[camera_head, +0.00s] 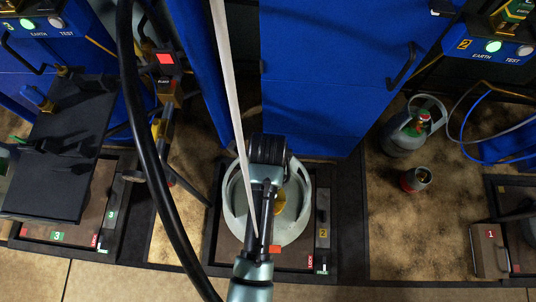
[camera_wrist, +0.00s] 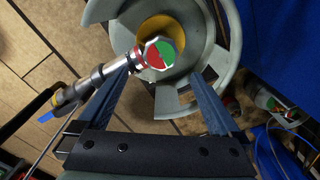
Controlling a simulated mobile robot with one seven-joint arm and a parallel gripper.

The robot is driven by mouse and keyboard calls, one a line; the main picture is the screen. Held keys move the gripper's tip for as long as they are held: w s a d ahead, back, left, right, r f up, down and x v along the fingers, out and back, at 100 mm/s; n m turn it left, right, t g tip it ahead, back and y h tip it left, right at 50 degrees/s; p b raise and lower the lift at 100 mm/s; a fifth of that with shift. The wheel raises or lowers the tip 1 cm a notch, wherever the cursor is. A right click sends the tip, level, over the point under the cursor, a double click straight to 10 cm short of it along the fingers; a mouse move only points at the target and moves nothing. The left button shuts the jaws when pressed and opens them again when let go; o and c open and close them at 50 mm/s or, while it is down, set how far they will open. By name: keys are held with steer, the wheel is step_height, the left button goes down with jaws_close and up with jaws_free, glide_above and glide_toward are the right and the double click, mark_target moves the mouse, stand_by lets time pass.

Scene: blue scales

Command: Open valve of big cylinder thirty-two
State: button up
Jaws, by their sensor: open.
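A big pale grey cylinder (camera_head: 298,222) with a round collar stands on the scale marked 2 (camera_head: 323,215), partly hidden under my arm. In the wrist view its collar (camera_wrist: 105,10) curves around a yellow inner part (camera_wrist: 160,32). The valve knob (camera_wrist: 160,52), red and green on top, sits inside the collar. A metal hose fitting (camera_wrist: 112,73) joins the valve from the lower left. My gripper (camera_wrist: 162,82) is open, with one blue-grey finger on each side just below the knob in the picture. I cannot tell whether the left finger touches the fitting. No cylinder number is readable.
Blue cabinets (camera_head: 325,70) stand close behind the scale. A black hose (camera_head: 150,150) and a pale strip (camera_head: 229,80) cross the head view. A smaller cylinder (camera_head: 402,140) and a small canister (camera_head: 416,179) stand at right. A dark panel (camera_head: 65,150) is at left.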

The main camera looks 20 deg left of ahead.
step_height(320, 180, down, 8)
steer(key=shift+r+b, duration=0.25)
steer(key=shift+b, duration=0.65)
steer(key=c, duration=1.2)
steer(key=shift+r, duration=0.1)
steer(key=shift+c, duration=0.2)
